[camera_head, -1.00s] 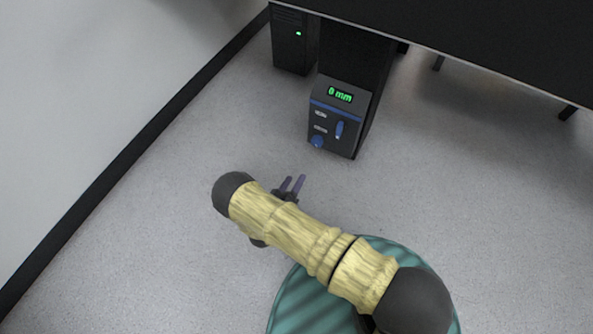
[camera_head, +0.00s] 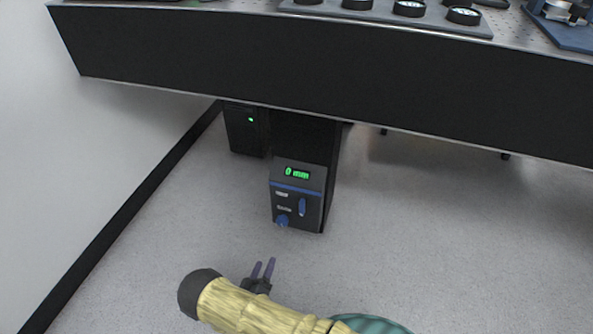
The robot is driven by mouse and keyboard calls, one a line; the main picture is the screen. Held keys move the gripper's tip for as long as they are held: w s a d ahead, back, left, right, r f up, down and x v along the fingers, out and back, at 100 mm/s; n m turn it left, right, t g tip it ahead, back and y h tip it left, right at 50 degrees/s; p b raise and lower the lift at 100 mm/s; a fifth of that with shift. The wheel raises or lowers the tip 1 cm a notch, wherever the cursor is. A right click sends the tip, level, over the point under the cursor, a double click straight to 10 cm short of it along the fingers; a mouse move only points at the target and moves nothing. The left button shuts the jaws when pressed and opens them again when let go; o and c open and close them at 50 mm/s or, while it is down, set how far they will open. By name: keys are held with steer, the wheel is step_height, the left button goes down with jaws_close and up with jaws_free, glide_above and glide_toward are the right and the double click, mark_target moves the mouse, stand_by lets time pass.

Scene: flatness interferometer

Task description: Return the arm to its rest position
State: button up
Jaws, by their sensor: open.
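My gripper (camera_head: 263,269) shows at the lower middle of the head view, beyond my bent arm (camera_head: 255,309), whose tan link runs to the bottom edge. Its two slim purple-grey fingers stand apart with nothing between them. The gripper is open and empty, apart from the control box in the picture. Part of the arm lies outside the bottom of the view.
A dark control box (camera_head: 297,205) with a green "0 mm" display and blue controls stands under a black-fronted table (camera_head: 300,65). A dark unit (camera_head: 243,132) with a green light is behind it. A wall (camera_head: 70,165) borders the left. Grey floor (camera_head: 430,240) is clear at right.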

steer(key=w+d+r+m+g+y+p, duration=0.1)
steer(key=w+r+m+g+y+p, duration=0.15)
steer(key=w+r, duration=0.6)
steer(key=w+d+r+m+g+y+p, duration=0.1)
steer(key=w+r+m+g+y+p, duration=0.2)
steer(key=r, duration=1)
steer(key=s+d+r+g+y+p, duration=0.1)
steer(key=s+d+r+g+p, duration=0.15)
steer(key=d+r, duration=0.45)
steer(key=s+d+r+g+y+p, duration=0.1)
steer(key=s+d+r+g+p, duration=0.2)
steer(key=r, duration=0.8)
steer(key=s+d+r+g+h+p, duration=0.1)
steer(key=s+d+r+g, duration=0.1)
steer(key=s+d+r, duration=0.5)
steer(key=s+d+r+g+p, duration=0.1)
steer(key=s+d+r, duration=0.35)
steer(key=s, duration=0.45)
step_height(320, 180, up, 37)
steer(key=p, duration=3.8)
steer(key=shift+s+f, duration=0.15)
steer(key=shift+s, duration=0.15)
